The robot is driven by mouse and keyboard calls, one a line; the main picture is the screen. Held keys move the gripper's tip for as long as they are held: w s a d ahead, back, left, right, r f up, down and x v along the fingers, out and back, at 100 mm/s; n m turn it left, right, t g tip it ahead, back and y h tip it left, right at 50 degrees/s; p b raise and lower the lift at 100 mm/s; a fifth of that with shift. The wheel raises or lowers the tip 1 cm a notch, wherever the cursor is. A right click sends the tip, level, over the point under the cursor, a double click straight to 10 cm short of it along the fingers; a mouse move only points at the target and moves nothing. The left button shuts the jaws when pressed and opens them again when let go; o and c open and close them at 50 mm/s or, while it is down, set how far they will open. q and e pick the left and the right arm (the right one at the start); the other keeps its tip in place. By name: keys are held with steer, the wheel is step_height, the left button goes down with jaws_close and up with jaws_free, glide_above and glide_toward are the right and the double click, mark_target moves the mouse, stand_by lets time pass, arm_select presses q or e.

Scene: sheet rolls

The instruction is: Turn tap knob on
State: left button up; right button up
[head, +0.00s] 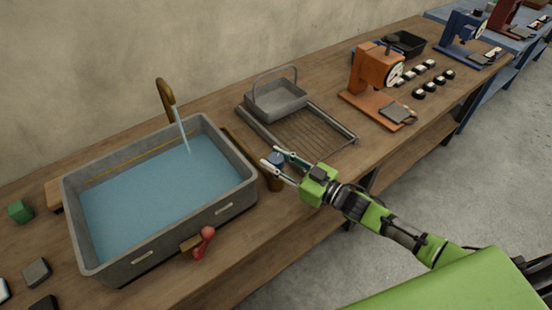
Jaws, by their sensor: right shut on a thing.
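The tap (166,95) is a curved brass spout at the back of a grey basin (250,187). A pale blue stream (183,133) runs from it into blue water (160,195) in the basin. A blue knob (277,158) sits on a short brown post (275,184) at the basin's right side. My right gripper (271,157) is shut on this blue knob, with its fingers on either side, partly covering it. A red ball-ended lever (206,237) stands at the basin's front. My left gripper is not in view.
A wire drying rack (320,135) with a grey handled basket (278,100) lies behind my right gripper. An orange machine (375,72) and several small round pieces stand farther right. Bare wooden bench (290,208) shows in front of the knob.

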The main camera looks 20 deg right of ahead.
steer(key=m+t+h+p, duration=0.1)
steer(key=m+t+h, duration=0.1)
steer(key=h, duration=0.1)
steer(key=shift+a+r+m+h+p, duration=0.1)
steer(key=shift+m+h+p, duration=0.2)
steer(key=shift+p, duration=0.05)
steer(key=shift+m+t+h+p, duration=0.3)
steer(key=shift+m+t+h, duration=0.3)
steer(key=shift+m+h, duration=1)
steer(key=shift+h, duration=0.6)
steer(key=o, duration=1.2)
steer(key=shift+c, duration=0.2)
steer(key=s+d, duration=0.1)
steer(key=s, duration=1.1)
steer(key=shift+d, duration=0.4)
